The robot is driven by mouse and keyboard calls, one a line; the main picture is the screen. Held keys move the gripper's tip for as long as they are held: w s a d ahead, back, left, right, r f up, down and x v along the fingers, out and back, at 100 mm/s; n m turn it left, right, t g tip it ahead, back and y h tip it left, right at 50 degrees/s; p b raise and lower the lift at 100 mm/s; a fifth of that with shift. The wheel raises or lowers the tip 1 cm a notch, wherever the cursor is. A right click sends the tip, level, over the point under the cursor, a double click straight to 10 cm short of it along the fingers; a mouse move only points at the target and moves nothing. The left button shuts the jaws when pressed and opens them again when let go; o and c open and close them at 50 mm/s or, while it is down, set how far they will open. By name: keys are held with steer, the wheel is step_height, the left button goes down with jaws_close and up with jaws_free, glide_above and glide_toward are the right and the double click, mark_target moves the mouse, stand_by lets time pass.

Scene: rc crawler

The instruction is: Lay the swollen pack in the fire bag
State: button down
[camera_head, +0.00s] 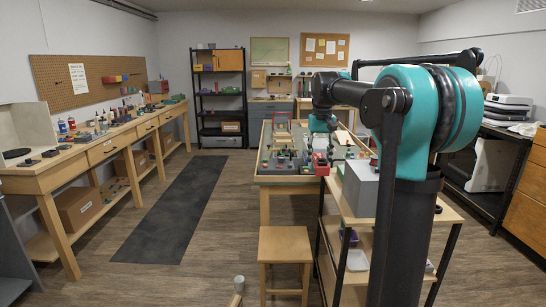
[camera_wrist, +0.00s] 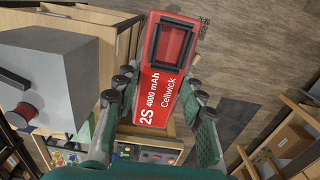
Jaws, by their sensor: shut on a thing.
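A red pack (camera_wrist: 160,88) labelled "2S 4000 mAh Cellwick" fills the middle of the wrist view, with a black rectangular outline on its far part. My gripper (camera_wrist: 158,94) has its fingers on both sides of the pack and is shut on it. In the head view my gripper (camera_head: 321,124) hangs over the near right part of the central workbench, and the pack's outline is too small to make out. I cannot pick out the fire bag with certainty in either view.
The central workbench (camera_head: 262,172) carries several small items. A grey box (camera_head: 361,188) stands on the shelf cart at its right, and the box shows large at left in the wrist view (camera_wrist: 70,75). A stool (camera_head: 285,244) stands in front. The dark mat (camera_head: 175,210) is clear.

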steer(key=s+d+f, duration=0.1)
steer(key=f, duration=1.8)
steer(key=s+d+f, duration=0.2)
steer(key=f, duration=1.8)
steer(key=shift+f, duration=0.2)
steer(key=shift+w, duration=0.1)
